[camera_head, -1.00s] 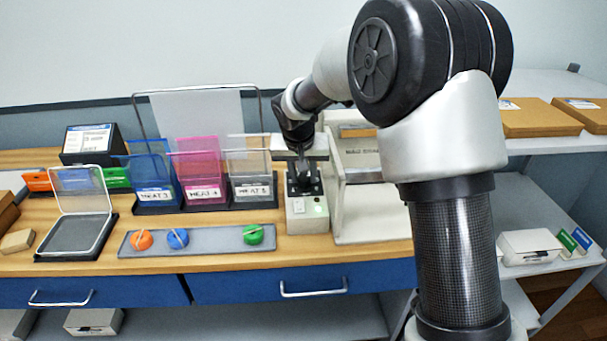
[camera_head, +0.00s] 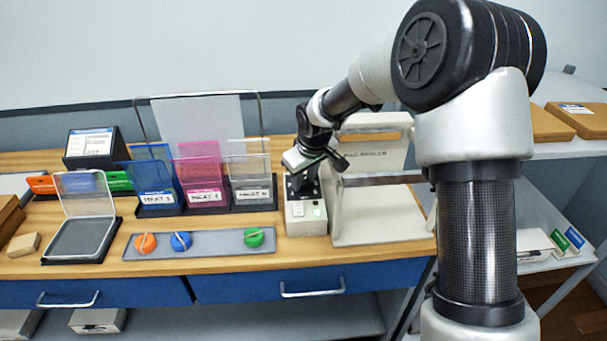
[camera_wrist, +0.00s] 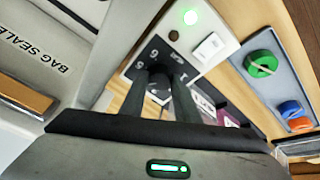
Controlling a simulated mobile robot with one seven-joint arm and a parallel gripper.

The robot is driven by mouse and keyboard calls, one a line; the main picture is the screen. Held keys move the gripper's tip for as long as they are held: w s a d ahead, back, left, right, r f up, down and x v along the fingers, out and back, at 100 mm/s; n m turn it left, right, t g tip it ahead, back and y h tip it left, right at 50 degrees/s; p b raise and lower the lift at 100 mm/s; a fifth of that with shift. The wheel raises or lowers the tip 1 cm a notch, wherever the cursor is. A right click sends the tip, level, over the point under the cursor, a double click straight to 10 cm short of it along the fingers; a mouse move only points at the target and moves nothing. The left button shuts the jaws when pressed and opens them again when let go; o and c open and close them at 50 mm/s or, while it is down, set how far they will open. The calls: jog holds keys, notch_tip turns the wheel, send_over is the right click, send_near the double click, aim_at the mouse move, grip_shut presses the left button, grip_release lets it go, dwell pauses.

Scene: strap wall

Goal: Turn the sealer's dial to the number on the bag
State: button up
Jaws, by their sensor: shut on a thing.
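The sealer's dial (camera_wrist: 159,88) is a dark knob on a black number plate, partly hidden by my fingers. My gripper (camera_wrist: 158,80) is shut on it from above; it also shows in the head view (camera_head: 303,181). Numbers on the plate, including 6 and 5, are partly visible; the dial's setting cannot be read. The white control box (camera_head: 306,218) has a switch (camera_wrist: 208,47) and a lit green light (camera_wrist: 190,17). The bag sealer (camera_head: 376,158) stands beside it. A blue bag (camera_head: 152,172) reads HEAT 3, a pink bag (camera_head: 201,170) HEAT 4; a clear bag's (camera_head: 250,165) number is unclear.
An open clear-lidded case (camera_head: 80,238) stands at left. A dark sign stand (camera_head: 92,146) is behind it. Cardboard boxes (camera_head: 575,118) sit on the right shelf.

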jog(key=shift+d+n, duration=0.1)
jog(key=shift+n, duration=0.4)
jog(key=o, duration=1)
jog(key=shift+o, duration=0.2)
